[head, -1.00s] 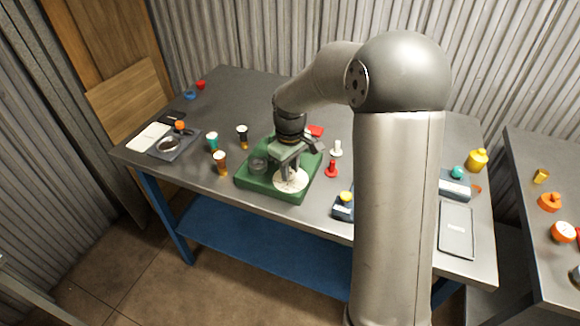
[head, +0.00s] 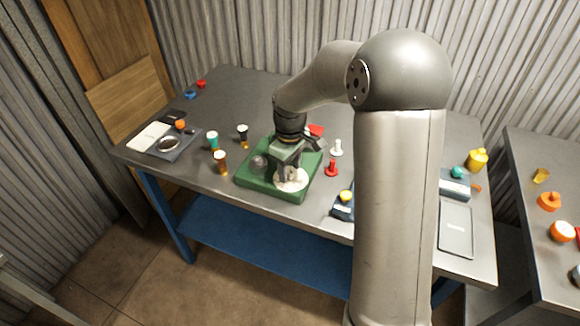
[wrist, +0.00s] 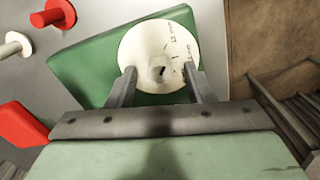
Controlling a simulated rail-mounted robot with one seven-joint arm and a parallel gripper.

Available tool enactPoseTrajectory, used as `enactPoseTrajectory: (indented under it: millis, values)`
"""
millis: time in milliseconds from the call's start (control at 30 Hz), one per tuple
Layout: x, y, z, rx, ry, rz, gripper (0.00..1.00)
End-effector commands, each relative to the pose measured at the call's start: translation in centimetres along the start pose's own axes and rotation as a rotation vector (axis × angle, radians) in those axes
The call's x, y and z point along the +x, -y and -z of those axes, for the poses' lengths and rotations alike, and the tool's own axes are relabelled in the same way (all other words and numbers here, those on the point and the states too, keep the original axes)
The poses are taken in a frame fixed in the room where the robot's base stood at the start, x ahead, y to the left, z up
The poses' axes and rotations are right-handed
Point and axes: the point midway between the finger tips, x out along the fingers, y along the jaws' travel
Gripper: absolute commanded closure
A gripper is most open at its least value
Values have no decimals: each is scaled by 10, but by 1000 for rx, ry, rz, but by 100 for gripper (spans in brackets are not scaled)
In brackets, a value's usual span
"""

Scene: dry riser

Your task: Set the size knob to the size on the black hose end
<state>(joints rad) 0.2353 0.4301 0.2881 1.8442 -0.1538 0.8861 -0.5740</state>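A round white dial (wrist: 170,55) with small printed size marks lies on the green base (wrist: 85,60); a small dark mark shows near its middle. In the head view the dial (head: 296,182) is partly hidden by my gripper (head: 286,172). In the wrist view my gripper (wrist: 159,78) is open, its two fingers apart over the near part of the dial. I cannot tell whether they touch it.
A teal-topped piece (head: 213,140) stands beside them. A red peg (head: 332,168) and a white peg (head: 336,147) stand right of the base. A grey tray (head: 186,148) is at the far left. My arm hides part of the table's right side.

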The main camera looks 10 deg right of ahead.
Motion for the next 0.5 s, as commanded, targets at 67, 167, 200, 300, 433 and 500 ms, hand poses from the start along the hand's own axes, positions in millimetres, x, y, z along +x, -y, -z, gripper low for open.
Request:
enactPoseTrajectory:
  millis: [67, 167, 200, 300, 433, 500]
  values:
    - [0, 0, 0, 0, 1, 1, 53]
    - [-2, 0, 0, 0, 1, 1, 53]
    - [-4, 0, 0, 1, 0, 0, 53]
    - [-16, 0, 0, 2, -2, -1, 53]
    - [-43, -1, 0, 2, -3, -3, 53]
    - [-61, 0, 0, 1, -3, -4, 53]
